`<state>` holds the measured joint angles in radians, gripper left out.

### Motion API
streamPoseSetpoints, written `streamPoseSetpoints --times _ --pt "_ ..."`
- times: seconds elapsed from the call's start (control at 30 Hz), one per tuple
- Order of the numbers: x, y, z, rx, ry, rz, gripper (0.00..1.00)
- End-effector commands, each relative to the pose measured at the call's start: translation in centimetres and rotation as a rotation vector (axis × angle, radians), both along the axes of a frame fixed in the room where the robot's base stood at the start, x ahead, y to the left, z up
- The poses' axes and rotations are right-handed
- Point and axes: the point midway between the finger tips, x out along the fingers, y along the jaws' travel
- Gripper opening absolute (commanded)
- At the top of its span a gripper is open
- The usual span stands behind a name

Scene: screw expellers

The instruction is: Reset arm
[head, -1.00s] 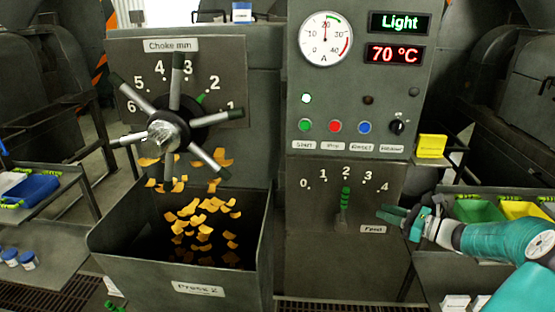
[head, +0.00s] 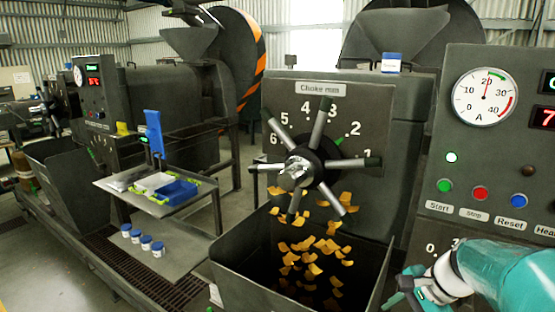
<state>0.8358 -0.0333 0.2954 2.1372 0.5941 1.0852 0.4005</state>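My gripper (head: 392,298) is at the lower right in the head view, at the end of my teal and white arm. It is beside the right wall of the bin and below the control panel (head: 492,150). Its fingers are small and partly cut by the frame's bottom edge, and I see nothing between them. The choke handwheel (head: 300,170) with several spokes is in the middle, apart from my gripper. The feed scale on the panel is mostly hidden behind my arm.
The press bin (head: 243,275) below the handwheel catches falling orange flakes (head: 315,265). A side table (head: 125,190) at left carries blue and white trays, with several small jars (head: 142,241) on a lower shelf. Another press (head: 80,130) stands behind at far left. Grated floor runs along the left.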

Motion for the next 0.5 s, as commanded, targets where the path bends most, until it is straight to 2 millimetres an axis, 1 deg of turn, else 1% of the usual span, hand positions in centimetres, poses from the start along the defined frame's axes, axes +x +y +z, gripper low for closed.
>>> streamPoseSetpoints --times 0.03,0.2,0.4,0.5 --pt "-0.8 1.8 0.7 -0.073 -0.017 0.084 0.27" --pt "-3.9 5.9 2.4 -0.304 -0.090 0.352 0.27" --pt "-7.9 9.2 4.3 -0.546 -0.211 0.661 0.27" --pt "-9.8 10.4 5.1 -0.654 -0.285 0.808 0.27"
